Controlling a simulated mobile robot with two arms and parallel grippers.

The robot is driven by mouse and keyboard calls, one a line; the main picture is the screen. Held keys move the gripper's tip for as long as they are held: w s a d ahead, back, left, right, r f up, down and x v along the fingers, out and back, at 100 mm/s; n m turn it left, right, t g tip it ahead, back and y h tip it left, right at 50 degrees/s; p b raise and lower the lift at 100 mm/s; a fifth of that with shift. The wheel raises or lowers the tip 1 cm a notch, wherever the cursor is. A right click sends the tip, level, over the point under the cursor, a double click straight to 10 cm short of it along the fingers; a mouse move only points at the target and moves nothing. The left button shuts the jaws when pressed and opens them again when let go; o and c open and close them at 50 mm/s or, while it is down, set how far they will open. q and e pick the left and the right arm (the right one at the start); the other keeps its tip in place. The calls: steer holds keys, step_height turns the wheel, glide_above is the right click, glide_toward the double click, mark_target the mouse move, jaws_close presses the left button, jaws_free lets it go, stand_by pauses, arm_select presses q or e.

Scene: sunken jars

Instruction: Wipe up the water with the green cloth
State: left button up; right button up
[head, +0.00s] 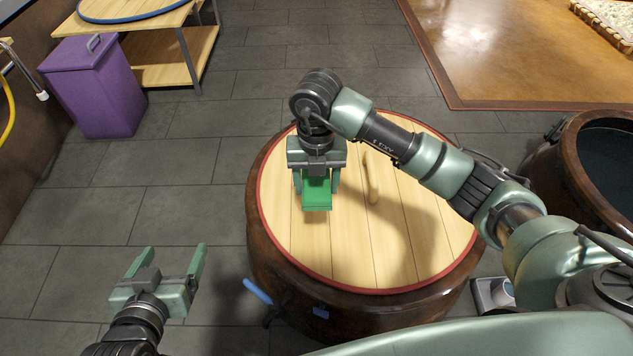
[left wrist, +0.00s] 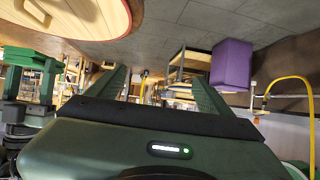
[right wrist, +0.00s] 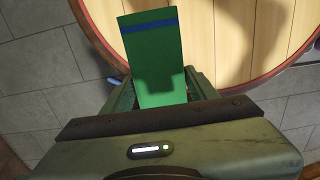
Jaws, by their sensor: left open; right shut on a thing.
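The green cloth (head: 317,194) is held in my right gripper (head: 316,186), which is shut on it above the left part of the wooden jar lid (head: 415,235). In the right wrist view the cloth (right wrist: 152,50) is a flat green piece with a dark blue stripe near its far end. I cannot tell whether it touches the lid. My left gripper (head: 172,250) is open and empty above the floor, left of the jar. I cannot make out any water on the lid; a dark arm shadow covers part of it.
The brown jar (head: 285,300) has a red-rimmed lid with an upright wooden handle (head: 372,180) right of the cloth. An open jar (head: 570,175) of dark liquid stands at right. A purple bin (head: 95,90) and wooden table (head: 165,65) stand at back left. Floor at left is clear.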

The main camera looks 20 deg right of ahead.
mark_target(316, 183)
step_height(316, 183, up, 2)
steer(key=shift+r+p, duration=0.1)
steer(key=shift+p, duration=0.7)
step_height(316, 183, up, 3)
steer(key=shift+f+p, duration=0.15)
steer(key=shift+p, duration=1)
arm_select(q)
steer(key=s+a+f+g+y, duration=0.1)
steer(key=s+a+f+g, duration=0.1)
steer(key=s, duration=0.5)
steer(key=s+a+f+g+y, duration=0.1)
steer(key=s+a+f+g, duration=0.1)
steer(key=s+f+g, duration=0.2)
steer(key=shift+s+a+f+g, duration=0.3)
steer(key=shift+s+a+g, duration=0.1)
steer(key=shift+s+g, duration=0.95)
